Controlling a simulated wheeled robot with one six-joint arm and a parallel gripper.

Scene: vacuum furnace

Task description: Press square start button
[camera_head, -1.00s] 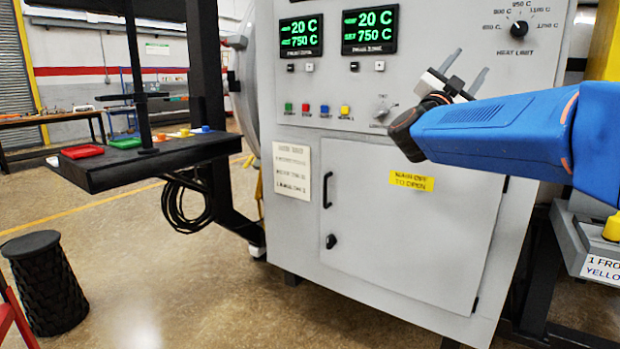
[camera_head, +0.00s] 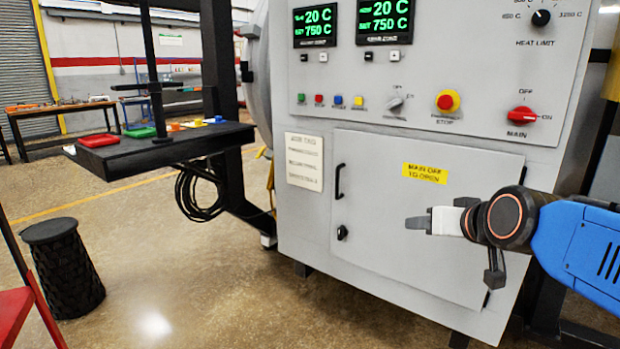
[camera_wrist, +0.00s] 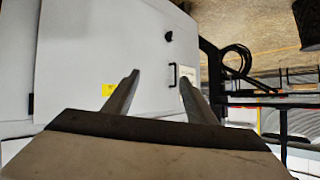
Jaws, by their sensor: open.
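A row of small coloured buttons sits on the grey furnace panel in the head view: green (camera_head: 301,98), red (camera_head: 319,99), blue (camera_head: 338,100) and yellow (camera_head: 359,102). Their labels are too small to read, and I cannot tell which is the start button. My gripper (camera_head: 418,223) is low in front of the cabinet door (camera_head: 400,250), below and to the right of the row, apart from it. In the wrist view its two fingers (camera_wrist: 160,95) stand apart with nothing between them. The buttons are not visible in the wrist view.
Right of the row are a grey selector knob (camera_head: 394,104), a red-on-yellow stop button (camera_head: 447,102) and a red main switch (camera_head: 522,115). Two displays (camera_head: 315,24) are above. A black shelf (camera_head: 150,150) with trays and a black stool (camera_head: 62,268) stand left.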

